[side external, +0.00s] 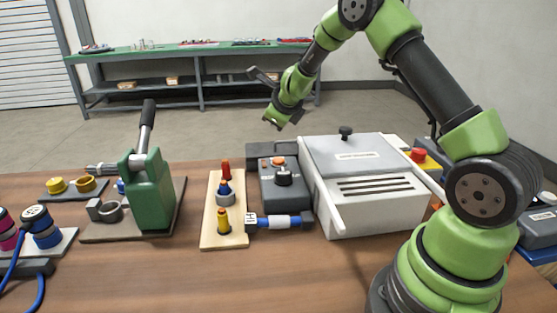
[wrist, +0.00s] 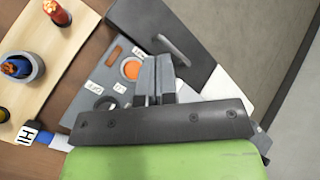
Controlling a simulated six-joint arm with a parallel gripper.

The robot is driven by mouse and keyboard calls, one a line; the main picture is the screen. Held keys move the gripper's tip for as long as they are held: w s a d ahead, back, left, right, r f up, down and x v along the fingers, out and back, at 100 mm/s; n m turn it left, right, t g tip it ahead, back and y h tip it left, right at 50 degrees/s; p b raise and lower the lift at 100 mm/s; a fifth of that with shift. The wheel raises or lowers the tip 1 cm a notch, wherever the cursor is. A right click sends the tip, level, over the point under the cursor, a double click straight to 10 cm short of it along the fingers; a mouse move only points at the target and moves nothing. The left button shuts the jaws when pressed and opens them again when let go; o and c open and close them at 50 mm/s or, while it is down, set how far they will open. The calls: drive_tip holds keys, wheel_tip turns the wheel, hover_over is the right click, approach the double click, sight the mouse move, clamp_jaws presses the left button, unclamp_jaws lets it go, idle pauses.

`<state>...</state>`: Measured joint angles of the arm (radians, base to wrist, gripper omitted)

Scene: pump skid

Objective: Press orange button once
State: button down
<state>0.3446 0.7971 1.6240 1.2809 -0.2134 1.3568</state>
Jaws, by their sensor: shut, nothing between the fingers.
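The orange button (side external: 278,161) sits on top of a dark grey control box (side external: 284,190), behind a black knob (side external: 284,178). In the wrist view the orange button (wrist: 131,69) shows just left of my fingertips, with a small orange-brown bar (wrist: 114,56) beside it. My gripper (side external: 271,122) is above the box, clear of it in the side view, pointing down. In the wrist view my gripper (wrist: 164,62) has its fingers together and holds nothing. The fingers partly cover the box's face and the knob's area.
A white-grey lidded case (side external: 365,185) stands right of the box. A wooden board with coloured pegs (side external: 209,220) stands left of it. A green lever press (side external: 152,195) is further left. A blue-and-white cylinder (side external: 280,222) lies in front. Bare table lies along the front.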

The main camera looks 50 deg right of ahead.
sight(277, 161)
drive_tip(key=shift+f, duration=4.05)
drive_tip(key=shift+f, duration=0.1)
drive_tip(key=shift+f, duration=0.3)
drive_tip(key=shift+f, duration=0.85)
drive_tip(key=shift+s+a, duration=0.1)
drive_tip(key=shift+s+r, duration=0.15)
drive_tip(key=shift+r, duration=0.7)
